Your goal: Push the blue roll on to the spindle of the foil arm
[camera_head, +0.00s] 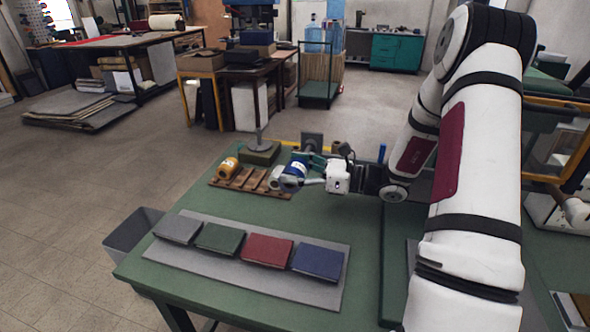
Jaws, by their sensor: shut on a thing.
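The blue roll (294,169) is at the far side of the green table, small in the head view. My gripper (303,180) reaches in from the right and is shut on the blue roll. Its fingers and the parts behind hide some of the roll. A dark upright fixture (313,144) with a teal part (309,159) stands just behind the roll; this may be the foil arm. I cannot make out the spindle, or whether the roll touches it.
A wooden rack (236,185) holds an orange roll (230,166) left of my gripper. A green block (259,153) stands behind it. Grey, green, red and blue covers (318,262) lie on a grey mat (214,263) in front. A grey bin (132,231) stands beside the table's left edge.

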